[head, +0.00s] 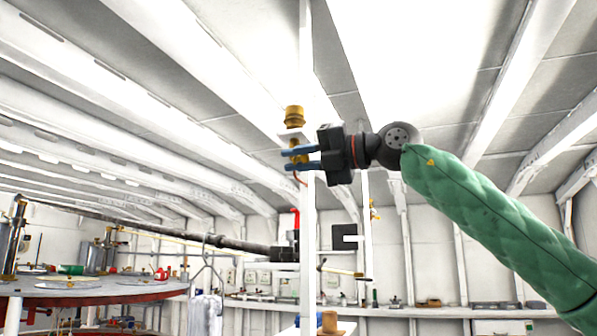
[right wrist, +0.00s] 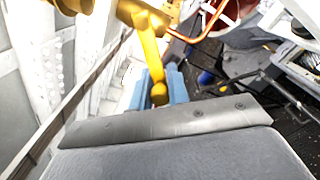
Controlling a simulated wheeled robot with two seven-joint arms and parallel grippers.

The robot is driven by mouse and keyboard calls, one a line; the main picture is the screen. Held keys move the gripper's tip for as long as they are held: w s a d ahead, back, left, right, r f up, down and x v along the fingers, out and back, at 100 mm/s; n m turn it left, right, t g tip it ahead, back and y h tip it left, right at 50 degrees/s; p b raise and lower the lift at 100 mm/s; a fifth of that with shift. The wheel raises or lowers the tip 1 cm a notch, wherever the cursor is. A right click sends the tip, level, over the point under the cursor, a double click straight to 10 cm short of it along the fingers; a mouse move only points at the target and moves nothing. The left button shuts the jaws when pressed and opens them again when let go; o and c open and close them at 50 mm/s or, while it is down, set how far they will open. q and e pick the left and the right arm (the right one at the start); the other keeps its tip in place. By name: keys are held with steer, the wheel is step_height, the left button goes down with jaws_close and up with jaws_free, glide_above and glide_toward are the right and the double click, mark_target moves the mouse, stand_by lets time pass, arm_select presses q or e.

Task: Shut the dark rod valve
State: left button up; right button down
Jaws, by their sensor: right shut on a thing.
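A brass valve (head: 294,116) is mounted on a white upright post in the middle of the head view, with more brass behind my fingers. My right gripper (head: 284,159), with blue fingers, reaches it from the right, below the brass top. In the right wrist view, the yellow handle (right wrist: 151,50) of the valve runs down between the blue fingers (right wrist: 160,88), ending in a rounded knob. The gripper is shut on this handle. The fingers partly hide the valve body in the head view. I cannot tell which part is the dark rod. My left gripper is not in view.
A long dark pole (head: 225,242) slants across at mid-height behind the post. A round red-edged table (head: 90,291) stands at the left. A cluttered bench (head: 440,311) runs along the back wall. White beams cross overhead. The air left of the valve looks clear.

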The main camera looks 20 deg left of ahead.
steer(key=shift+s+r+m+b, duration=0.15)
steer(key=shift+r+m+b, duration=0.05)
steer(key=shift+m+b, duration=0.2)
steer(key=r+m+b, duration=0.1)
steer(key=m+b, duration=0.1)
steer(key=s+r+m+b, duration=0.1)
steer(key=m+b, duration=0.2)
steer(key=shift+r, duration=0.2)
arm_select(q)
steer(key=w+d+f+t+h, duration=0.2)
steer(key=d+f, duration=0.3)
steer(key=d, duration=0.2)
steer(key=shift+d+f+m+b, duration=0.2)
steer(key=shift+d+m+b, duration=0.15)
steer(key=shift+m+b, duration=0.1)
arm_select(e)
steer(key=shift+r+m, duration=0.45)
steer(key=shift+m, duration=0.55)
steer(key=c, duration=1.3)
jaws_free()
steer(key=shift+w, duration=0.1)
steer(key=shift+c, duration=0.2)
